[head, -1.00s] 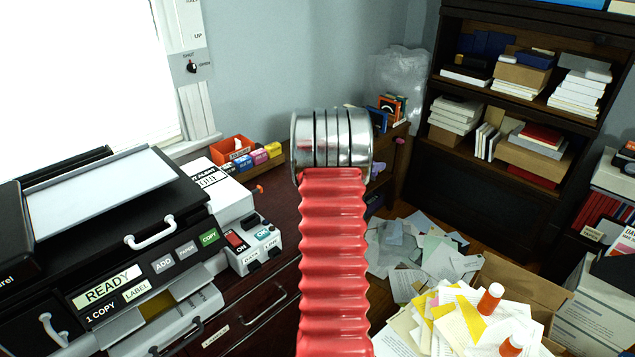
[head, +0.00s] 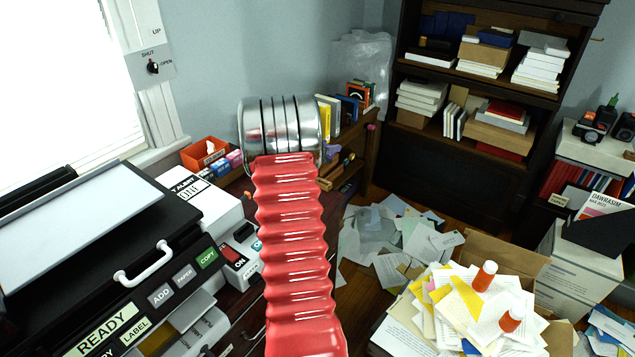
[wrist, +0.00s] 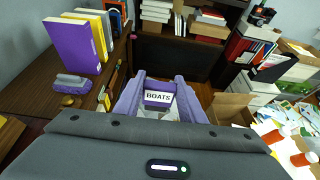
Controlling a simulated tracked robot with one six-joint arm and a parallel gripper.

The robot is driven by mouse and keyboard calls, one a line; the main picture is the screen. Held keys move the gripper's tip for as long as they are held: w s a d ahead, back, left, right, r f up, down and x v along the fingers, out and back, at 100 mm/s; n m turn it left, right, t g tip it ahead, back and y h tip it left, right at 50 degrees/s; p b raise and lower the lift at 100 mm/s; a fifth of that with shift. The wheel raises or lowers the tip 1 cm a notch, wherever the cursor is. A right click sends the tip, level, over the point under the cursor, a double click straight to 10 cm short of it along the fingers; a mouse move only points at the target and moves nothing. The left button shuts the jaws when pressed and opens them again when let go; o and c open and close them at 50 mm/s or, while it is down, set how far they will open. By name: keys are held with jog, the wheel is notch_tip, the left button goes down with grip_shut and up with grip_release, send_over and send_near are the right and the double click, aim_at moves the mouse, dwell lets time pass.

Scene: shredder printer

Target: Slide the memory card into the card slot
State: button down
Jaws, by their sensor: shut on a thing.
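The memory card (wrist: 158,98), with a white label reading BOATS, is between the purple jaws of my gripper (wrist: 160,84) in the wrist view. My gripper is shut on it, above the floor. In the head view my red ribbed arm and its silver end hide the gripper and the card. The black printer (head: 85,270) stands at the lower left in the head view, with a READY display and labelled buttons. A white control box (head: 238,258) with a red ON switch is beside it, partly behind my arm. I cannot make out a card slot.
A dark bookcase (head: 455,165) stands at the back. A box heaped with papers (head: 470,310) is at the lower right, and loose papers cover the floor (head: 395,240). A wooden desk (wrist: 45,115) with books and a purple stapler (wrist: 73,83) is left of my gripper.

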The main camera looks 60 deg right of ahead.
jog(key=shift+w, duration=0.2)
jog(key=shift+a, duration=0.15)
jog(key=shift+w+a, duration=0.1)
jog(key=shift+a, duration=0.55)
jog(key=shift+f, duration=2.5)
jog(key=shift+f, duration=2.3)
jog(key=shift+f, duration=0.2)
